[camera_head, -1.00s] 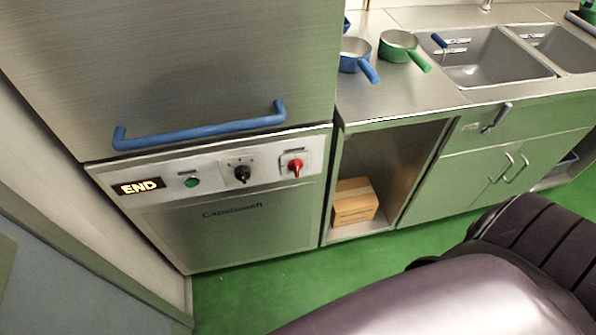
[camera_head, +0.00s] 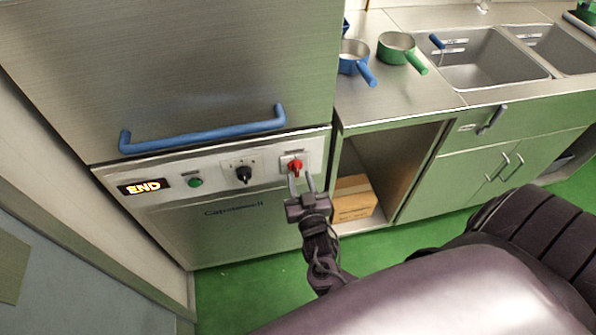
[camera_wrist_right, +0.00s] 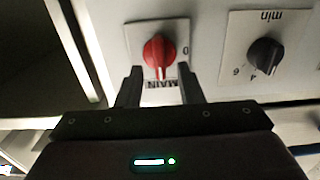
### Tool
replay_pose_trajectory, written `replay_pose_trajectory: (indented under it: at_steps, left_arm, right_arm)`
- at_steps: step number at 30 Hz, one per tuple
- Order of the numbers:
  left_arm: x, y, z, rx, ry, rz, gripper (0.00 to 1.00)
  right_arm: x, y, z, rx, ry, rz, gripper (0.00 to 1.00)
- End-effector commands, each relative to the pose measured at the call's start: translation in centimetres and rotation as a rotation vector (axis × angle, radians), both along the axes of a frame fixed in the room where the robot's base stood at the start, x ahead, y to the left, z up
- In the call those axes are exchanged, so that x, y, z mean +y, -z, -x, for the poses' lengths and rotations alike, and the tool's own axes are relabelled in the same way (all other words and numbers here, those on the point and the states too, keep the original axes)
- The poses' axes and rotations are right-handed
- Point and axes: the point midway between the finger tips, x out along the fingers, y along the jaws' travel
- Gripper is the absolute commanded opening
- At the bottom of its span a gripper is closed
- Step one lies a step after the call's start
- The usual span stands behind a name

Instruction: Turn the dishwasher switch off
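The dishwasher (camera_head: 220,236) has a control panel with a red rotary switch (camera_head: 295,165) at its right end. The switch also shows in the right wrist view (camera_wrist_right: 159,53), on a white plate marked "MAIN" and "0". My right gripper (camera_head: 301,176) is open, just below and in front of the switch. In the right wrist view its two fingers (camera_wrist_right: 160,78) stand apart on either side of the switch's lower end. I cannot tell whether they touch it. My left gripper is not in view.
A black knob (camera_head: 243,174), a green button (camera_head: 195,182) and a lit "END" display (camera_head: 145,187) sit left of the switch. A blue handle bar (camera_head: 205,133) sticks out above the panel. A cardboard box (camera_head: 353,199) lies in the open cabinet at right.

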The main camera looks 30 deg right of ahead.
Motion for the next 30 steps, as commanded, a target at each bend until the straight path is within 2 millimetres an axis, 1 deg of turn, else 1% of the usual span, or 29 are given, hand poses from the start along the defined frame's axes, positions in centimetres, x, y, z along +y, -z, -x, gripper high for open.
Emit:
replay_pose_trajectory:
  at_steps: [1, 3, 6, 9, 16, 21, 24, 30]
  left_arm:
    - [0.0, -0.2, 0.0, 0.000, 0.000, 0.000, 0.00]
    - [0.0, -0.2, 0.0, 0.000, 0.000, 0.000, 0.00]
    - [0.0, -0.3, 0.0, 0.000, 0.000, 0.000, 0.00]
    - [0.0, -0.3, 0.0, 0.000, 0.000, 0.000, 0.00]
    - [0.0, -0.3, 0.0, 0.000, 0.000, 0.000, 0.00]
    - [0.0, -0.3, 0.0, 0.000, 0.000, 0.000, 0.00]
    - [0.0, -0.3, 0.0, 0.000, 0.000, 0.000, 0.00]
    - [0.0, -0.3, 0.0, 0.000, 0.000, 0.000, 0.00]
  right_arm:
    - [-0.3, -0.2, -0.8, -0.002, 0.000, 0.002, 0.34]
    - [-0.5, -0.1, -1.6, -0.001, -0.001, 0.001, 0.34]
    - [-0.8, 0.0, -2.4, 0.001, 0.000, 0.001, 0.34]
    - [-0.9, 0.0, -2.7, 0.002, 0.000, 0.000, 0.34]
    - [-0.9, 0.1, -2.7, 0.003, 0.000, 0.000, 0.34]
    - [-0.9, 0.1, -2.7, 0.003, 0.000, 0.000, 0.11]
    - [-0.9, 0.1, -2.7, 0.003, 0.000, 0.000, 0.00]
    - [-0.9, 0.1, -2.7, 0.004, 0.000, 0.003, 0.00]
